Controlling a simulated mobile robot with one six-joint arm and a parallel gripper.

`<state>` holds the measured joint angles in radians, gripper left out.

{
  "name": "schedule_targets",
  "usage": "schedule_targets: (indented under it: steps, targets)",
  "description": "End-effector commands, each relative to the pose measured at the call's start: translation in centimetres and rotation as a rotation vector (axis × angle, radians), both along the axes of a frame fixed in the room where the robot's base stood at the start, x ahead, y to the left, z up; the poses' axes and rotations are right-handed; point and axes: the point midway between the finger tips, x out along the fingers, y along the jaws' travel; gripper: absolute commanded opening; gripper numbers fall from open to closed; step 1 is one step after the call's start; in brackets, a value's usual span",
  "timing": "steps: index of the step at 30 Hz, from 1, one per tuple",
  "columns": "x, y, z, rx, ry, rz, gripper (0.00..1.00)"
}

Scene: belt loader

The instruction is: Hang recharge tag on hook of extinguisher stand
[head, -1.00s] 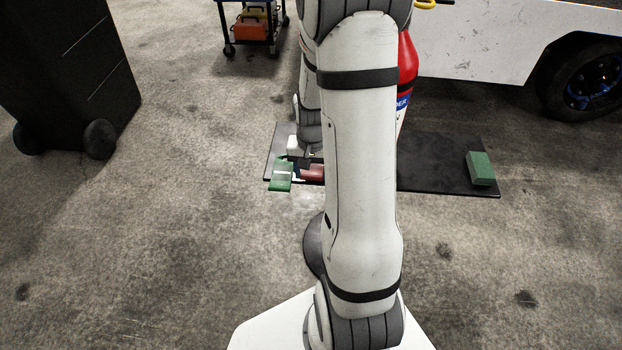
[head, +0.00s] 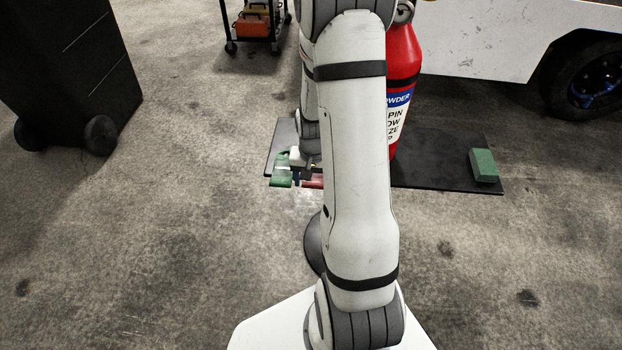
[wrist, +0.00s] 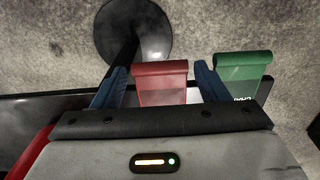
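In the wrist view a red tag (wrist: 160,88) lies between the two blue fingers of my gripper (wrist: 161,74). Bare gaps show on both sides of it, so my gripper is open. A green tag (wrist: 243,68) is just outside the right finger; its lettering is only partly visible. In the head view the green tag (head: 281,171) and the red tag (head: 313,181) show beside my gripper (head: 299,177). The red extinguisher (head: 402,65) stands upright behind my arm, partly hidden. I cannot make out the stand's hook.
A black slab (head: 432,165) lies on the floor under the extinguisher, with a green block (head: 484,165) at its right. A black round base with a post (wrist: 133,30) stands close by. A bin (head: 70,80), a cart (head: 252,30) and a white vehicle (head: 480,40) are farther off.

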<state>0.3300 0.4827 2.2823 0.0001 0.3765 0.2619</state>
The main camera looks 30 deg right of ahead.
Motion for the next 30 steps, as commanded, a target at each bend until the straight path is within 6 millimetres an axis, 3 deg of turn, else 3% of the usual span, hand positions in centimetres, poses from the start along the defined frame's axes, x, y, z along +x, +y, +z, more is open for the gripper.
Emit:
schedule_targets:
  steps: [3,11,24,30]
  targets:
    - [0.0,0.0,0.0,0.000,0.000,0.000,0.77]
    - [0.0,0.0,0.1,0.000,0.000,-0.001,0.77]
    - [0.0,-0.3,6.8,-0.001,-0.003,-0.002,0.77]
    - [0.0,-0.2,7.8,0.000,0.000,-0.002,0.77]
